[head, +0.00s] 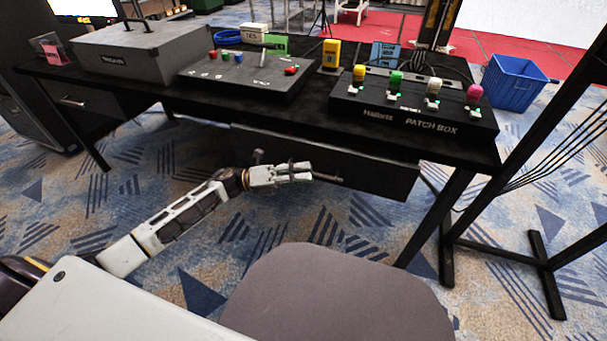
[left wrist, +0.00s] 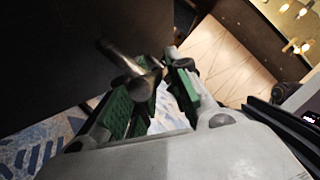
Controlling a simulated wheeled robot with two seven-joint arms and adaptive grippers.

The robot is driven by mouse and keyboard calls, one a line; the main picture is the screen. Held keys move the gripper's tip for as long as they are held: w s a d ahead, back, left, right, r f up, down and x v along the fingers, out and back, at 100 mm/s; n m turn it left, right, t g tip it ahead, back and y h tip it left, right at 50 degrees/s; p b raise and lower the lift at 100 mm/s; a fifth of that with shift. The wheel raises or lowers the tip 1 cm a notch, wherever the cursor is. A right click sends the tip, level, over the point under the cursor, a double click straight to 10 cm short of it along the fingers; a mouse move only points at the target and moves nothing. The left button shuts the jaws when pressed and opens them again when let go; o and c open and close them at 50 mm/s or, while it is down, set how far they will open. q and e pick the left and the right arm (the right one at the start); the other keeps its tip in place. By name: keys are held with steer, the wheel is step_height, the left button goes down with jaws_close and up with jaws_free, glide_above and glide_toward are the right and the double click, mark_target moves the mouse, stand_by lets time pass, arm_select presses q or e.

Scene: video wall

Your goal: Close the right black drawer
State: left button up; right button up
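The right black drawer (head: 375,183) is under the right part of the black desk, and its dark front faces me. How far it stands out is hard to tell in the head view. My left gripper (head: 312,173) is at the drawer's bar handle (head: 333,179), in front of the drawer face. In the left wrist view the metal handle (left wrist: 120,58) reaches close to the tips of my left gripper (left wrist: 164,68). Its green-padded fingers are apart, with a gap between them; contact with the handle is unclear. My right gripper is out of view.
The desk (head: 200,102) carries a grey case (head: 130,55), a control panel and a patch box (head: 415,115). A grey chair seat (head: 335,300) stands below and right of my left arm. A blue crate (head: 513,85) and black stand legs are at the right.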

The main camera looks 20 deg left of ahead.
arm_select(q)
steer(key=shift+w+d+r, duration=0.1)
steer(key=shift+d, duration=0.15)
jaws_close()
stand_by(0.3)
